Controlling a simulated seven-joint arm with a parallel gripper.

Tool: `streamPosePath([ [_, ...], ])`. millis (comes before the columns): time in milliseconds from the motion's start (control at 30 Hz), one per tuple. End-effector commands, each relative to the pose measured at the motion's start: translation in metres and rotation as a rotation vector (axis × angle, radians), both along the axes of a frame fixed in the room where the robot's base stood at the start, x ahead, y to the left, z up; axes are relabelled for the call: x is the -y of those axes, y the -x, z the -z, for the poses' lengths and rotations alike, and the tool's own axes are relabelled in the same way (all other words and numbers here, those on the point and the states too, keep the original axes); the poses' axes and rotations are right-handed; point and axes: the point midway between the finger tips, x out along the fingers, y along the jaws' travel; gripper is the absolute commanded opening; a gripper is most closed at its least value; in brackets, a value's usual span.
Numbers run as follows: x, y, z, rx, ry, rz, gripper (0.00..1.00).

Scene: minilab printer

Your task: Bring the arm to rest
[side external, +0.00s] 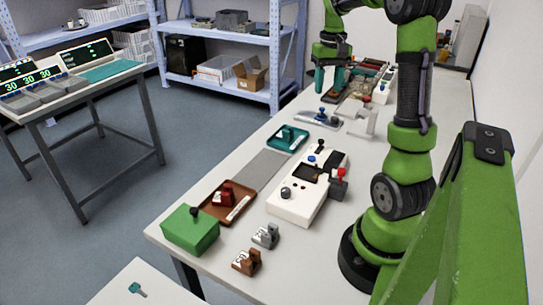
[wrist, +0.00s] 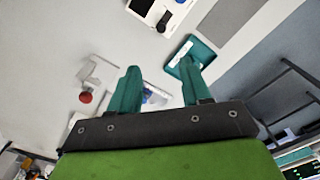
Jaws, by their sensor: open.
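My gripper (side external: 329,88) hangs with its teal fingers pointing down over the far part of the long white table (side external: 262,130). The fingers are apart, and nothing is held between them. In the wrist view my gripper (wrist: 161,70) also shows its two fingers spread. A pale tray with a blue-knobbed piece (side external: 319,118) lies on the table, nearer the camera than the gripper. In the wrist view, part of this piece (wrist: 155,96) shows between the fingers, partly hidden by them. Whether the fingertips touch anything behind them in the side view cannot be told.
A white stand with a red knob (side external: 364,122) is close to my arm. A teal tray (side external: 303,142), white printer-like box (side external: 290,207), brown tray (side external: 238,213) and green box (side external: 190,232) line the table. Several items crowd its far end.

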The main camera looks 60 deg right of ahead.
Motion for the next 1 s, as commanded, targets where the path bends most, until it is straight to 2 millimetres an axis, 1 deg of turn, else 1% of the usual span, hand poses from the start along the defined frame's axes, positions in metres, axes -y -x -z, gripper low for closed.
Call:
streamPosePath([
  [333, 0.002, -0.001, 0.000, 0.004, 0.009, 0.017, 0.48],
  [367, 0.003, -0.002, 0.001, 0.009, 0.015, 0.029, 0.48],
  [400, 0.002, -0.002, 0.007, 0.014, 0.015, 0.048, 0.48],
  [467, -0.008, -0.002, 0.013, 0.037, 0.017, 0.072, 0.48],
  [567, -0.046, -0.014, 0.010, 0.115, 0.034, 0.062, 0.48],
  [600, -0.066, -0.019, 0.008, 0.151, 0.038, 0.048, 0.48],
  [667, -0.098, -0.025, 0.005, 0.211, 0.044, 0.021, 0.48],
  [700, -0.120, -0.028, 0.002, 0.251, 0.046, -0.002, 0.48],
  [767, -0.155, -0.029, -0.001, 0.315, 0.043, -0.042, 0.48],
  [800, -0.179, -0.028, -0.003, 0.358, 0.039, -0.071, 0.48],
  [867, -0.214, -0.023, -0.005, 0.424, 0.028, -0.119, 0.48],
  [900, -0.235, -0.018, -0.005, 0.464, 0.020, -0.153, 0.48],
  [1000, -0.278, -0.004, -0.006, 0.547, -0.005, -0.239, 0.48],
])
